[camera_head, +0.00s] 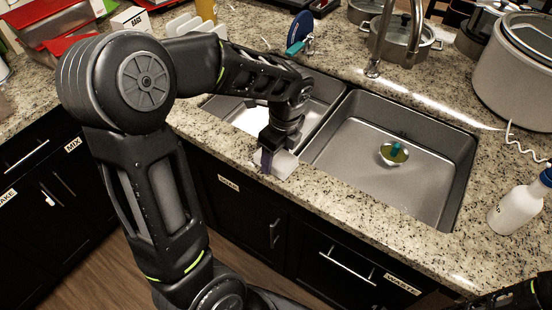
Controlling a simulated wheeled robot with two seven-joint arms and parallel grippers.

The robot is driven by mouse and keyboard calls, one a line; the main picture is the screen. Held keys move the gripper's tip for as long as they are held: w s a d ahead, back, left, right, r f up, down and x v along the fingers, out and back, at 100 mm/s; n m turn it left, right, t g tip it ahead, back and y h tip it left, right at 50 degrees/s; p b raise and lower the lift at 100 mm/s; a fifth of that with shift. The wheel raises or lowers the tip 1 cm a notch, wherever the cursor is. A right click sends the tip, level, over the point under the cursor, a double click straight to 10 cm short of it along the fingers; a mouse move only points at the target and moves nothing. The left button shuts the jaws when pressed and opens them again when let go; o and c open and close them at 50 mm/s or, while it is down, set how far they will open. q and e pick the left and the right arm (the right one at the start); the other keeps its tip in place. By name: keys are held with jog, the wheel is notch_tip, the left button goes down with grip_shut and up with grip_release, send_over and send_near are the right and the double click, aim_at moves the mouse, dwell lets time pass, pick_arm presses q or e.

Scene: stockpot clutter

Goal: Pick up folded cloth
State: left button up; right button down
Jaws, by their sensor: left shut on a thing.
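The folded cloth (287,166) looks like a small whitish piece at the front edge of the granite counter, in front of the sinks. My left gripper (272,159) points down at this edge and is shut on the cloth. The gripper and wrist hide part of the cloth. I cannot tell whether the cloth still touches the counter. My right gripper is out of view; only a dark part of that arm shows at the bottom right corner.
A white bottle (515,210) stands on the right counter. Pots (402,42), a large cooker (515,80) and a faucet (380,45) stand at the back.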

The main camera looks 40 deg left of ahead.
pick_arm(q)
notch_tip(320, 180, up, 10)
jog(key=shift+r+b, duration=0.1)
jog(key=shift+b, duration=0.4)
dwell(0.5)
